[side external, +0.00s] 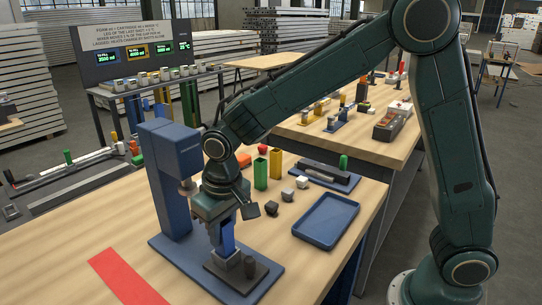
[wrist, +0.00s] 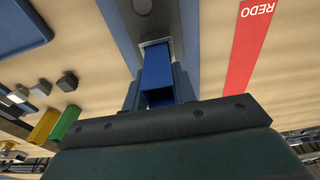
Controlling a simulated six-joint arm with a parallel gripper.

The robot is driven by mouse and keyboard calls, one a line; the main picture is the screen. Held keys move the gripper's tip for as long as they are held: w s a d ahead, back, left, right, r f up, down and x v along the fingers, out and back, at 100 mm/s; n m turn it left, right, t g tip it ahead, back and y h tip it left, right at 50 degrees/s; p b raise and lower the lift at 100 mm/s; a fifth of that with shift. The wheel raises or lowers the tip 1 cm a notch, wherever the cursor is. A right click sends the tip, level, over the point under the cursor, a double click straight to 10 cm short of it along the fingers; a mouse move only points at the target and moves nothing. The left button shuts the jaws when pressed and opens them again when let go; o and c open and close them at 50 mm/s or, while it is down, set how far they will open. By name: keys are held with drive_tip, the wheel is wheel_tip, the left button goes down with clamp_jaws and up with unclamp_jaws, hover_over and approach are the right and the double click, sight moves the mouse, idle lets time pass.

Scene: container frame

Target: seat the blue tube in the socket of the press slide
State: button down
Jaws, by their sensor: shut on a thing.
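The blue tube (side external: 228,238) is upright in my gripper (side external: 220,232), which is shut on it. The tube also shows in the wrist view (wrist: 158,74), between the fingers. Its lower end meets the grey socket (side external: 227,256), which shows at the tube's far end in the wrist view (wrist: 156,44). I cannot tell how deep the tube sits in it. The socket stands on the dark press slide (side external: 238,275), on the blue base of the press (side external: 170,170). The press column stands just left of my gripper.
A blue tray (side external: 326,220) lies to the right. Yellow (side external: 260,173) and green (side external: 276,164) tubes stand behind, with several small blocks (side external: 287,194) near them. A red strip marked REDO (wrist: 250,45) lies on the table. A dark knob (side external: 249,267) stands beside the socket.

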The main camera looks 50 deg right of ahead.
drive_tip(key=shift+f, duration=0.6)
drive_tip(key=c, duration=1.1)
unclamp_jaws()
drive_tip(key=shift+o, duration=0.2)
drive_tip(key=shift+r, duration=0.1)
wheel_tip(320, 180, up, 14)
drive_tip(key=s, duration=0.1)
drive_tip(key=shift+s+f, duration=0.2)
drive_tip(key=shift+s, duration=0.15)
drive_tip(key=shift+s, duration=0.1)
drive_tip(key=s+d+t, duration=0.2)
drive_tip(key=s+d, duration=0.5)
drive_tip(key=s, duration=0.3)
drive_tip(key=s+d+t, duration=0.2)
drive_tip(key=s+d, duration=0.6)
drive_tip(key=s, duration=0.2)
drive_tip(key=shift+r, duration=0.2)
